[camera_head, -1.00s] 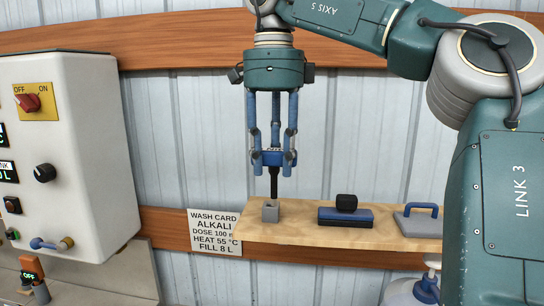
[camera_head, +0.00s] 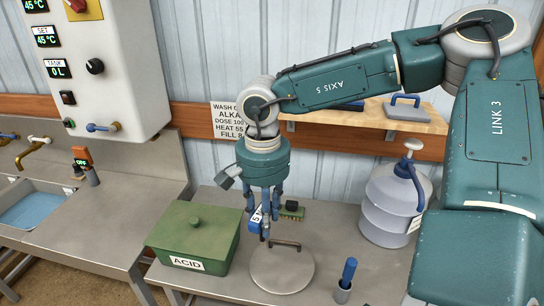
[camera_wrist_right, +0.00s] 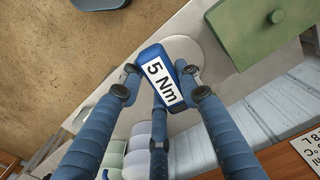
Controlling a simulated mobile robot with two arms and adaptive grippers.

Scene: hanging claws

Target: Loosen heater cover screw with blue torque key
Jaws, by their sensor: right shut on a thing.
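My right gripper (camera_head: 264,222) is shut on the blue torque key (camera_head: 254,220) and points down above the grey bench. In the right wrist view the key's label reads 5 Nm (camera_wrist_right: 162,82), with the blue fingers (camera_wrist_right: 160,88) around it. The key's lower end is hidden. A round grey plate with a bent bar handle (camera_head: 282,270) lies on the bench just in front of the gripper; I cannot tell whether it is the heater cover. I cannot make out a screw. My left gripper is not in view.
A green ACID box (camera_head: 195,238) stands left of the gripper. A brush (camera_head: 291,210) lies behind it, a white jug (camera_head: 393,203) stands to the right, and a blue-handled tool (camera_head: 347,273) stands in a holder at the front. A wooden shelf (camera_head: 365,118) is behind.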

